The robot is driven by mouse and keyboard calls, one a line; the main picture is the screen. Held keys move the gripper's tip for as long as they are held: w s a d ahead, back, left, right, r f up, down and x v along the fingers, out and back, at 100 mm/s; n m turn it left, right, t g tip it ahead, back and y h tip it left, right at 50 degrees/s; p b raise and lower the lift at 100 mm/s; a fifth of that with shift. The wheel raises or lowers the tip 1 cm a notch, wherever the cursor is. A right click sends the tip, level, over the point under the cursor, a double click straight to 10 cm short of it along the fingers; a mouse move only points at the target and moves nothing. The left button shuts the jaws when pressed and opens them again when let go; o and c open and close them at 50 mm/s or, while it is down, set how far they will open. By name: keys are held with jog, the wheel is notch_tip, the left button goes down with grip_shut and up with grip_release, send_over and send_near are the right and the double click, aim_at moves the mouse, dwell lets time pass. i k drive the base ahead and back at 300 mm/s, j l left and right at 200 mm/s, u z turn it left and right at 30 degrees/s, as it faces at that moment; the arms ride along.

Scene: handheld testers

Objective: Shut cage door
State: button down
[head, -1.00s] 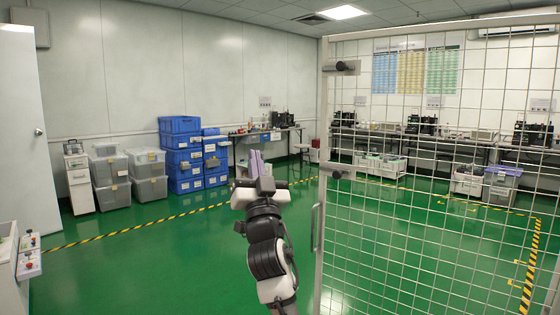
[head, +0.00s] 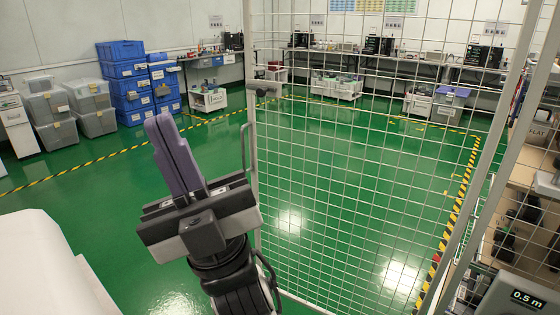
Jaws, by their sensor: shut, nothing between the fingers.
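The cage door (head: 350,170) is a wire mesh panel in a pale metal frame, filling the middle and right of the head view. Its free upright edge is on the left, with a slim bar handle (head: 244,150) and a dark-knobbed fitting (head: 266,90) there. A grey post (head: 495,180) stands at its right side. The green floor shows through the mesh. My gripper (head: 160,122) is left of the door's handle edge, pointing up and away. Its purple fingers are together and empty. It appears apart from the door; their difference in depth is hard to tell.
Blue crates (head: 128,85) and grey lidded bins (head: 90,105) stand along the left wall. Benches with testers (head: 380,65) line the back. A shelf (head: 530,160) is at the far right. A white rounded surface (head: 40,265) is at lower left. The green floor between is clear.

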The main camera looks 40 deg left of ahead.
aim_at(532, 12)
jog(key=i+l, duration=0.8)
jog(key=i+u, duration=0.1)
jog(key=u, duration=0.25)
jog(key=l+u, duration=0.15)
jog(key=u, duration=0.2)
jog(key=i+l+u, duration=0.1)
jog(key=u, duration=1.5)
jog(key=i+j+u, duration=0.1)
jog(key=i, duration=0.35)
jog(key=j, duration=0.1)
